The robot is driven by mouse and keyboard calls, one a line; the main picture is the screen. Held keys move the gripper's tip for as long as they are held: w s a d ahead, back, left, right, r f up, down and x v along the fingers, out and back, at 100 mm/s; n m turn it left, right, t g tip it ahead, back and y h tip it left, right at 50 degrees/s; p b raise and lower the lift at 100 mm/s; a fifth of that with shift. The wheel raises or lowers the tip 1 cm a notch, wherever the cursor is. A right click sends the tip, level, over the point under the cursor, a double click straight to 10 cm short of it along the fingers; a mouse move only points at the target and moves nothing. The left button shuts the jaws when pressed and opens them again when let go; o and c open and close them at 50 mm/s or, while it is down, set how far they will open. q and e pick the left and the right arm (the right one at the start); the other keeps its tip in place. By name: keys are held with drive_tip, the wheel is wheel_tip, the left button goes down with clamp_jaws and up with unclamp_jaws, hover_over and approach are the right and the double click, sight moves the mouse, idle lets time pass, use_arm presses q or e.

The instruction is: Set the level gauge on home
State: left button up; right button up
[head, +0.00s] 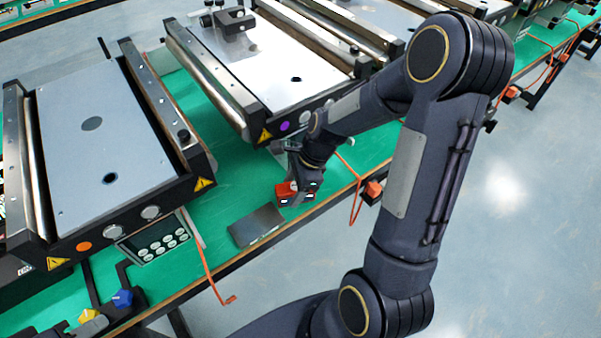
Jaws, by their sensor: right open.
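A small red block (284,189), which looks like the level gauge, is at the green table's front edge area between the two mini conveyors. My right gripper (297,198) is directly over it, pointing down, with its fingers open around or beside the block; I cannot tell whether they touch it. The gripper hides part of the block. A flat dark grey pad (257,224), possibly home, lies bare on the green table, left of and nearer than the gripper. My left gripper is not in view.
One conveyor (72,150) stands at the left, another (262,75) behind the gripper. A keypad box (160,240) and blue knob (122,298) sit near the front edge. Orange cables (207,270) hang over it. Green surface (222,190) around the pad is clear.

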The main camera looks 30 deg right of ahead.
drive_tip(key=p+v, duration=0.1)
drive_tip(key=v, duration=0.9)
drive_tip(key=shift+d+r, duration=0.2)
drive_tip(key=shift+r, duration=0.15)
drive_tip(key=s+a+r+n+t, duration=0.2)
drive_tip(key=s+a+r+n, duration=0.1)
drive_tip(key=s+n, duration=0.4)
drive_tip(key=s+a+r+n+t, duration=0.2)
drive_tip(key=s+a+r+n, duration=0.2)
drive_tip(key=s+n, duration=0.4)
drive_tip(key=n, duration=0.5)
drive_tip(key=shift+s+a+r, duration=0.2)
drive_tip(key=shift+s+a, duration=0.05)
drive_tip(key=shift+a, duration=0.1)
